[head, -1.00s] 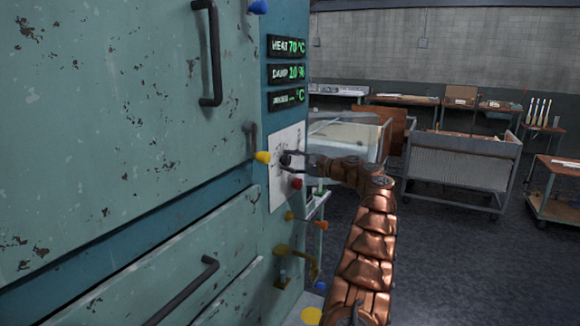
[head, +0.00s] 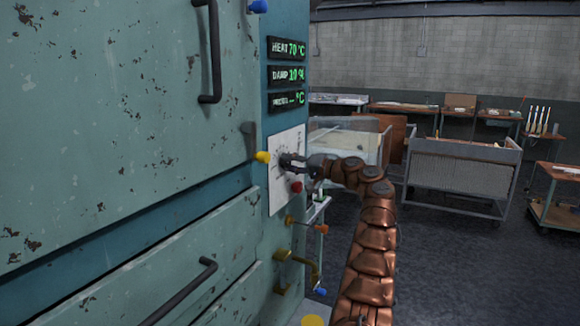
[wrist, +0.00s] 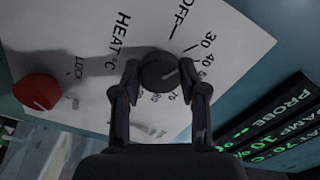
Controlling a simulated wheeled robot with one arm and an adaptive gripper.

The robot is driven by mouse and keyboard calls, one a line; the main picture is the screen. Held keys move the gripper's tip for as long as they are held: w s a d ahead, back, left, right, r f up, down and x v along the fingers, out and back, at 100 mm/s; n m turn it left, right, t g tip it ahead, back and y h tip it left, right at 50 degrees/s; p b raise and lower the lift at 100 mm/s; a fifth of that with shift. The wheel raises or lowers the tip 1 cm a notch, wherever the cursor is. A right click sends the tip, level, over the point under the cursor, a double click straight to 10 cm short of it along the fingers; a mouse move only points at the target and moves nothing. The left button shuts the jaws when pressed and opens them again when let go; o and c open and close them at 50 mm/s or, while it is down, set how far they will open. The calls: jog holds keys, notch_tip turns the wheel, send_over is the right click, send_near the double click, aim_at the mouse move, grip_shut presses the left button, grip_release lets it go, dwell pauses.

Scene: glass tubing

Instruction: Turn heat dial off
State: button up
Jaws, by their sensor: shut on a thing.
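The heat dial (wrist: 159,70) is a round dark knob with a pale pointer line on a white panel marked HEAT °C, OFF and numbers. The display (head: 288,48) reads HEAT 70 °C.
A red knob (wrist: 37,92) marked LOCK sits beside the dial; it also shows in the head view (head: 296,187). A yellow knob (head: 263,157) and door handle (head: 210,60) are left of my gripper. Carts (head: 462,165) stand behind on the right.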

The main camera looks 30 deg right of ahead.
jog(key=n, duration=0.4)
jog(key=shift+a+f, duration=0.1)
jog(key=shift+f+n, duration=0.1)
jog(key=shift+n, duration=1.2)
jog(key=o, duration=1.1)
jog(key=shift+o, duration=0.2)
